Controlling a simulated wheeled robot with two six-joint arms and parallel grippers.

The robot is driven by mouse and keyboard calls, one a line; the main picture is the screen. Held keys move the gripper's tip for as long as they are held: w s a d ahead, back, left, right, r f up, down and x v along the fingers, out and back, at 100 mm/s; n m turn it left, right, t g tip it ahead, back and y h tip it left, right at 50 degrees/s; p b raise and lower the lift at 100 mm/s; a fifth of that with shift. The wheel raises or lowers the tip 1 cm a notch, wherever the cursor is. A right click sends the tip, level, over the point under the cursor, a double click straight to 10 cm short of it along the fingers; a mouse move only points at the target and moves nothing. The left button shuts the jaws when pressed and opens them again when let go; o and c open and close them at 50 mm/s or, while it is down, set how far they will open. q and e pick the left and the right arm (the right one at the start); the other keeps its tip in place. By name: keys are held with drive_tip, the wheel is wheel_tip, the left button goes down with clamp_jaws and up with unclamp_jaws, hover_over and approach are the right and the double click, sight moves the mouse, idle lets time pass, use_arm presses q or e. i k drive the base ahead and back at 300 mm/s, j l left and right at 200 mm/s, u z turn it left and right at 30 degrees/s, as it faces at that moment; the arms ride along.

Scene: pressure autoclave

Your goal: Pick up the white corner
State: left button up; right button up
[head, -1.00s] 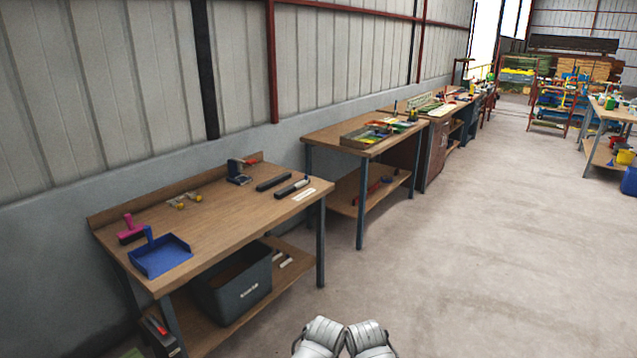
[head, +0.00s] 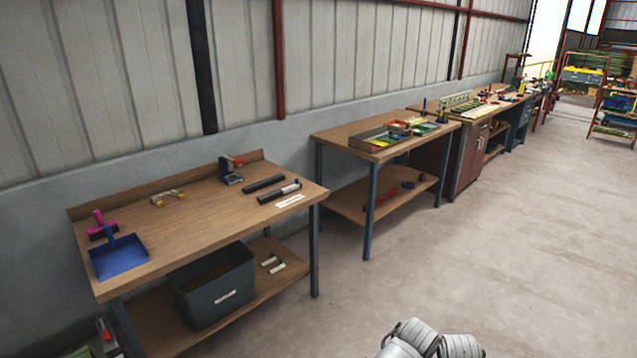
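I cannot make out a white corner for certain. Two small white pieces (head: 272,264) lie on the lower shelf of the near workbench, right of a grey bin; their shape is too small to tell. A flat white strip (head: 290,201) lies on the bench top near its right edge. Two rounded grey-white parts of my own arms show at the bottom edge, right of the middle. No gripper fingers are in view.
The near workbench (head: 200,222) holds a blue dustpan (head: 118,259), a pink-handled brush, a clamp and two dark bars. The grey bin (head: 212,288) stands below. A second table (head: 345,136) with a tray stands beyond. The floor to the right is clear.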

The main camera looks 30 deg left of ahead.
sight(293, 187)
drive_tip(key=i+u, duration=0.3)
drive_tip(key=i, duration=0.2)
drive_tip(key=i+l+u, duration=0.3)
drive_tip(key=i, duration=0.15)
drive_tip(key=i+j+u, duration=0.2)
drive_tip(key=i+u, duration=0.3)
drive_tip(key=i, duration=0.3)
drive_tip(key=i+l+u, duration=0.1)
drive_tip(key=i+u, duration=0.35)
drive_tip(key=i, duration=0.3)
drive_tip(key=i+u, duration=0.1)
drive_tip(key=i, duration=0.7)
